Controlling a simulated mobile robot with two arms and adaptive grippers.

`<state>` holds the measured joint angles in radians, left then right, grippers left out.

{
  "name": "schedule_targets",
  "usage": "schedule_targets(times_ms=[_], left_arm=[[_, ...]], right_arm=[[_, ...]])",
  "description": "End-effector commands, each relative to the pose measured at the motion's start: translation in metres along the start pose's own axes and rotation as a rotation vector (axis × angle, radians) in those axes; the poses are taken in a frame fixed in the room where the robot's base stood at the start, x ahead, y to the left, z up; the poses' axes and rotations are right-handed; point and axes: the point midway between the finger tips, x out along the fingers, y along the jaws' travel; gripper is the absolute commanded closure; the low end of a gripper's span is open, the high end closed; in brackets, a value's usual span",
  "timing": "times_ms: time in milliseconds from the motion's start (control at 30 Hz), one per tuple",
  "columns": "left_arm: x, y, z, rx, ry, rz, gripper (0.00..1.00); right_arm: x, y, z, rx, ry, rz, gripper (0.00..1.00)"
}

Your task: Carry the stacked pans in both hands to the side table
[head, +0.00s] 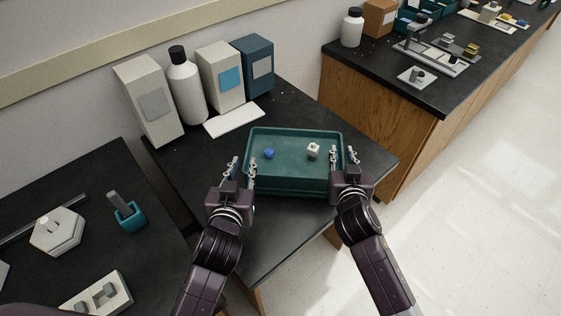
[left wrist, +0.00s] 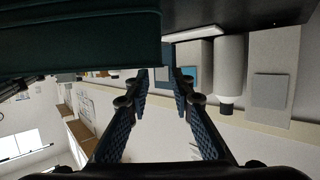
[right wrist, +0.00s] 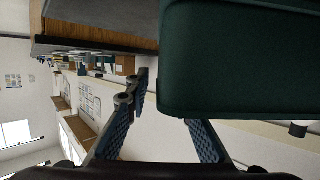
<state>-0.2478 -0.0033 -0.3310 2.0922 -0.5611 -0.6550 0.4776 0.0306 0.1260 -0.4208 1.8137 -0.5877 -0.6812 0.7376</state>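The stacked pans (head: 290,184) are teal and rectangular, seen on the corner of a black-topped table; I cannot tell the pans apart. A blue piece (head: 269,153) and a white crown-like block (head: 313,150) lie inside the top one. My left gripper (head: 243,167) is at the pans' left end, its fingers spread near the rim. My right gripper (head: 342,157) is at the right end. In the right wrist view its fingers are apart, one outside the pan wall (right wrist: 215,60), the other's tip hidden by it. The pan also shows in the left wrist view (left wrist: 80,45).
White boxes (head: 150,100), a bottle (head: 187,85) and a blue box (head: 254,65) stand behind the pans, with a white slab (head: 234,120) before them. Another black table (head: 90,185) at left holds a teal holder (head: 129,215) and white blocks. A wooden counter (head: 380,120) stands right.

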Motion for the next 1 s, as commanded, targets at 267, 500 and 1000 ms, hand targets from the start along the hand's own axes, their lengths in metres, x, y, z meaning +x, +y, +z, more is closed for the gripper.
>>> schedule_targets(times_ms=[267,500,1000], left_arm=[[-0.034,0.000,0.000,-0.001,0.000,0.000,0.78],[-0.037,0.000,-0.001,0.000,0.001,-0.001,0.78],[-0.037,0.000,-0.001,0.000,0.001,-0.001,0.78]], right_arm=[[0.000,0.000,0.000,0.000,0.000,0.000,0.78],[-0.016,0.000,0.001,0.002,-0.002,0.000,0.78],[-0.107,0.000,0.001,0.002,-0.002,0.000,0.78]])
